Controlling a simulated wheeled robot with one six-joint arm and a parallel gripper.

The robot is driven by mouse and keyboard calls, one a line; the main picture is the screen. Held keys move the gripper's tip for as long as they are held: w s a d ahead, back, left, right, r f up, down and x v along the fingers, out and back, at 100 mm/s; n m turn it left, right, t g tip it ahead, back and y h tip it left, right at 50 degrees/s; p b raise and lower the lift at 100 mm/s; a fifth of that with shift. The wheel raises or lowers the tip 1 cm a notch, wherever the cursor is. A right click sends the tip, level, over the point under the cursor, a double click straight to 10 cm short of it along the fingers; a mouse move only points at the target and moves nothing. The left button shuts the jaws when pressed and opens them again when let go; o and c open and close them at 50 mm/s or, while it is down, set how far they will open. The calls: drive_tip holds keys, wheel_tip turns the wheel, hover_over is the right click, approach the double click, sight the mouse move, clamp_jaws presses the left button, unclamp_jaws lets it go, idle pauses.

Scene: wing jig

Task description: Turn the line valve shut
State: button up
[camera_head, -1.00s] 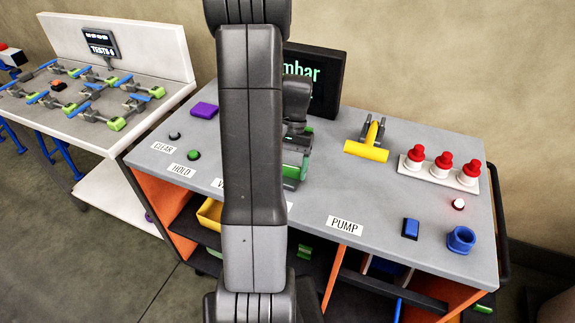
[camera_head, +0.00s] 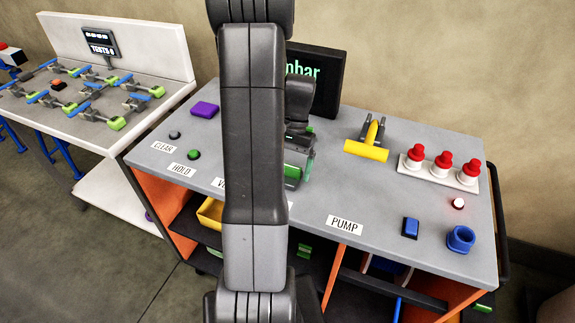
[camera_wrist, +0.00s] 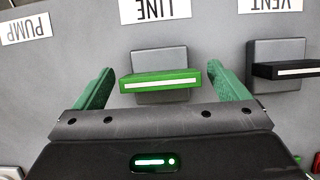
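The line valve has a green bar handle (camera_wrist: 160,80) with a white stripe, on a grey square base (camera_wrist: 160,58) beside the LINE label (camera_wrist: 155,9) in the wrist view. The handle lies crosswise in that picture. My gripper (camera_wrist: 163,69) is open, with one green finger near each end of the handle. The right finger is very close to the handle's end; I cannot tell whether they touch. In the head view my gripper (camera_head: 302,165) is low over the bench, partly hidden behind my arm, which also hides most of the valve.
The VENT valve's black handle (camera_wrist: 285,70) is close on the right in the wrist view. The grey bench (camera_head: 330,190) also carries a screen (camera_head: 322,85), a yellow T-handle (camera_head: 366,151), red-capped posts (camera_head: 441,165) and a blue switch (camera_head: 411,228).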

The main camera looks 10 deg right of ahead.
drive_tip(key=b+v, duration=0.1)
drive_tip(key=v, duration=1.2)
drive_tip(key=shift+w+r, duration=0.15)
drive_tip(key=shift+r, duration=0.25)
drive_tip(key=p+x, duration=0.1)
drive_tip(key=x, duration=1.3)
drive_tip(key=shift+d, duration=0.1)
